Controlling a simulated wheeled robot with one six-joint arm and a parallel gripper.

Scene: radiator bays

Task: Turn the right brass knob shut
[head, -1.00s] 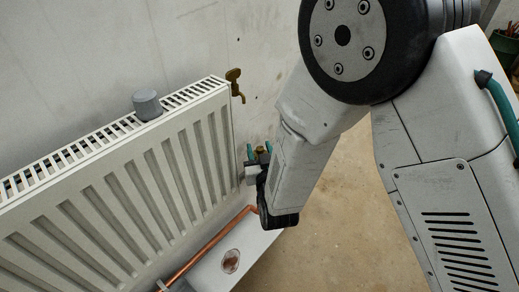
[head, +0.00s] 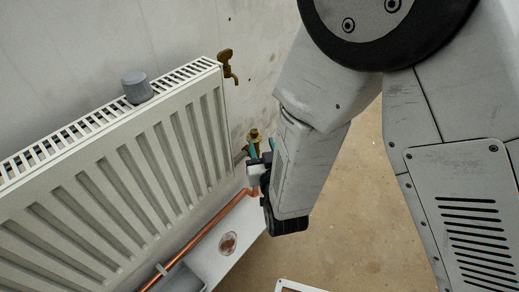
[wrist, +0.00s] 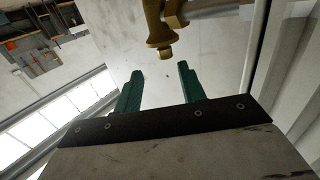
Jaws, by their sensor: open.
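A brass knob on a valve (head: 254,135) shows low at the right end of the radiator, partly hidden by my gripper. My gripper (head: 259,150) is in front of it, with teal fingers apart and nothing seen between them. In the wrist view the two fingers (wrist: 160,70) stand open and empty. A brass fitting (wrist: 159,30) shows beyond the fingertips there, cut off by the top edge and apart from them. I cannot tell for sure which brass part that is, or how far the knob is turned.
The white radiator (head: 130,165) fills the left, with a grey cylinder (head: 137,87) on top.

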